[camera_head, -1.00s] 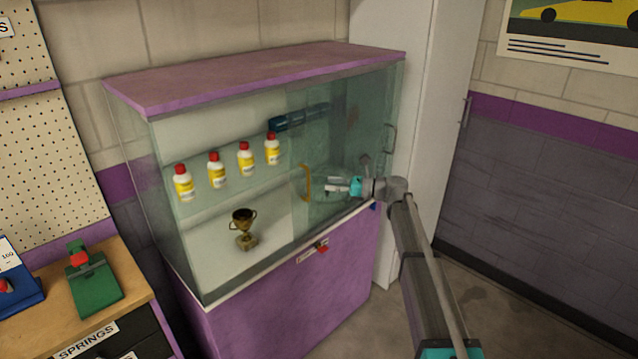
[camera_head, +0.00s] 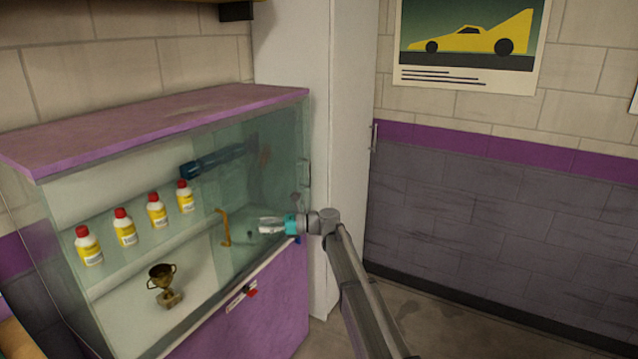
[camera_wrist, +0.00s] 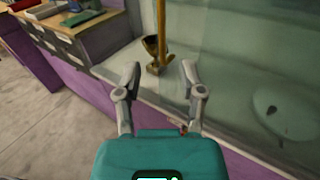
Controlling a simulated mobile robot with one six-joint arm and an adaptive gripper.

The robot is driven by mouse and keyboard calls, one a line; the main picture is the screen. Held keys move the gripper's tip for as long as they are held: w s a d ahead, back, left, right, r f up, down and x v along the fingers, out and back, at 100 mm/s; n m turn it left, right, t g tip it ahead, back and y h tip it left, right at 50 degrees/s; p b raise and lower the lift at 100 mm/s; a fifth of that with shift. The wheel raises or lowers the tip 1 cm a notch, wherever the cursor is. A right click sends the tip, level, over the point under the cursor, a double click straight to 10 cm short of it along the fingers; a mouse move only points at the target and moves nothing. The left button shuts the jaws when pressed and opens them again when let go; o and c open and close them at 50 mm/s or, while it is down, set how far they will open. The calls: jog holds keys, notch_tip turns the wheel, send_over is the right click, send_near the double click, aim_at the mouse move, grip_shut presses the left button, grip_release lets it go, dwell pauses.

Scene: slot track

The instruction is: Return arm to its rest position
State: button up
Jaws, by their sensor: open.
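My arm reaches in from the lower right of the head view, and my gripper (camera_head: 268,226) is in front of the glass display cabinet (camera_head: 190,100). In the wrist view my gripper (camera_wrist: 160,85) is open, its two fingers apart with nothing between them. A yellow-brown door handle (camera_head: 224,228) is just left of my gripper in the head view. In the wrist view the handle (camera_wrist: 161,35) stands beyond the fingertips. My gripper does not appear to touch it. A gold trophy (camera_head: 163,285) stands inside the cabinet.
Several yellow bottles with red caps (camera_head: 125,228) stand on the cabinet's shelf. A tall white locker (camera_head: 345,130) is right of the cabinet. The floor (camera_head: 440,330) right of my arm looks clear. A wooden workbench (camera_wrist: 100,35) shows in the wrist view's upper left.

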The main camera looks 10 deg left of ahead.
jog(key=s+d+f+n+t+h, duration=0.1)
jog(key=s+d+f+n+h, duration=0.25)
jog(key=d, duration=0.35)
jog(key=s+d+f+n+t+h+p, duration=0.1)
jog(key=s+d+f+n+h, duration=0.15)
jog(key=s+d+f, duration=0.4)
jog(key=s+d+f+n+t+h, duration=0.1)
jog(key=s+d+f+n+h, duration=0.15)
jog(key=d, duration=0.65)
jog(key=s+d+f+n+h, duration=0.1)
jog(key=s+d+n+h, duration=0.1)
jog(key=d, duration=0.5)
jog(key=s+d+f+n+h, duration=0.1)
jog(key=s+d+n+h, duration=0.1)
jog(key=s+d+h, duration=0.2)
jog(key=s+d+f+n+h+p, duration=0.1)
jog(key=s+d+n+h, duration=0.2)
jog(key=s+d, duration=0.4)
jog(key=d, duration=0.3)
jog(key=shift+s+d+f+t, duration=0.4)
